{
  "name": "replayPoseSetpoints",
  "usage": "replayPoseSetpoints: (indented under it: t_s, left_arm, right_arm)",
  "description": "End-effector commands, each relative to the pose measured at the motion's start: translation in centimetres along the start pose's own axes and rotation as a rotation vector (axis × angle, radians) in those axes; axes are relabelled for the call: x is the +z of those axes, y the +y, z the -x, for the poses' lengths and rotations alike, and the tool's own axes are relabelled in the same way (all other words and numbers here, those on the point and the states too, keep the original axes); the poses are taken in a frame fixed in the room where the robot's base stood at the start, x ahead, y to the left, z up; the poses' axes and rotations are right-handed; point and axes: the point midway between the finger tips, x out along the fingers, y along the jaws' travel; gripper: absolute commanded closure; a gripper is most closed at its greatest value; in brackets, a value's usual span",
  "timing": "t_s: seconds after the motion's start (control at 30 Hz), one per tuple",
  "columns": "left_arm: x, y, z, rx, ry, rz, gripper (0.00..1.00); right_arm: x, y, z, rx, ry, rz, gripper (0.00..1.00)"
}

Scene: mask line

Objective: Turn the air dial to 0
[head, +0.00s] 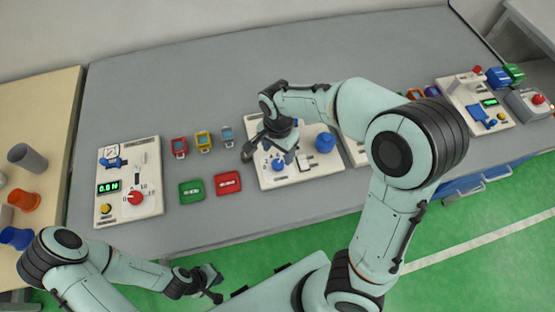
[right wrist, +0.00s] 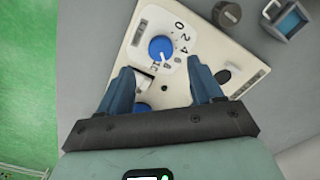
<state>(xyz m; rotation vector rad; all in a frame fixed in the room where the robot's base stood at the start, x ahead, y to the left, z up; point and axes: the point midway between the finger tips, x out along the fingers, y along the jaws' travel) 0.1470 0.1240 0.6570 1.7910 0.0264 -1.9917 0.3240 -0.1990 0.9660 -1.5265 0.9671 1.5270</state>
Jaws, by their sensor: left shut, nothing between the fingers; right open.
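The middle white panel (head: 306,176) carries a blue dial (head: 278,164) with a printed scale. In the right wrist view this dial (right wrist: 161,49) sits beside the figures 0, 2 and 4. Its exact setting is too small to read. My right gripper (head: 285,150) hangs over this panel. Its fingers (right wrist: 165,88) are open and empty, with the dial ahead of the gap between them. A second blue part (right wrist: 142,107) shows between the fingers, partly hidden by the gripper. My left gripper (head: 212,286) is shut and empty in front of the table, away from the panels.
A left panel (head: 112,212) has a red dial (head: 135,198) and a green display. A red box (head: 227,183) and a green box (head: 191,191) lie between the panels. A tall blue knob (head: 325,142) stands on the middle panel's right. The table's back is clear.

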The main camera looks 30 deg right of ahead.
Motion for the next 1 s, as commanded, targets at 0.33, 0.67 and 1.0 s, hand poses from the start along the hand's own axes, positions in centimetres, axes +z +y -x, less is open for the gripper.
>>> replayPoseSetpoints:
  t_s: [0.33, 0.67, 1.0]
  left_arm:
    - [0.8, -0.7, -1.3, -0.004, -0.011, 0.004, 1.00]
    - [0.8, -0.8, -1.4, -0.004, -0.011, 0.004, 1.00]
    - [0.8, -0.8, -1.4, -0.004, -0.011, 0.004, 1.00]
  right_arm:
    - [0.0, 0.1, -5.9, 0.004, -0.001, 0.000, 0.35]
    - [0.0, 0.0, -6.6, 0.000, -0.001, 0.000, 0.35]
    - [0.0, 0.0, -6.6, 0.000, 0.000, 0.000, 0.91]
